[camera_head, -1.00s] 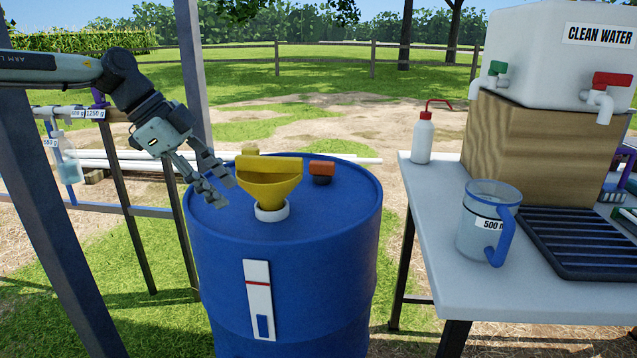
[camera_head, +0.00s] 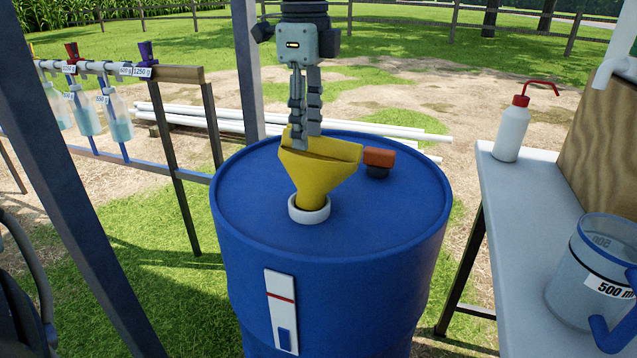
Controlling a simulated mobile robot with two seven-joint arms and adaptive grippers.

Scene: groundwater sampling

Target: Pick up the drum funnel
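The yellow drum funnel (camera_head: 318,175) stands with its narrow end in a white ring (camera_head: 310,211) on top of the blue drum (camera_head: 240,215). My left gripper (camera_head: 306,140) hangs straight down from the top of the view, with its fingers at the funnel's back rim, by the raised yellow tab. The fingers look close together from this side. The fingertips are partly lost against the funnel, so I cannot tell whether they are shut on it. My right gripper is not in view.
An orange-and-black cap (camera_head: 378,162) sits on the drum right of the funnel. A table (camera_head: 515,225) at the right bears a wash bottle (camera_head: 511,130) and a measuring jug (camera_head: 585,290). White pipes (camera_head: 400,130) lie behind the drum.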

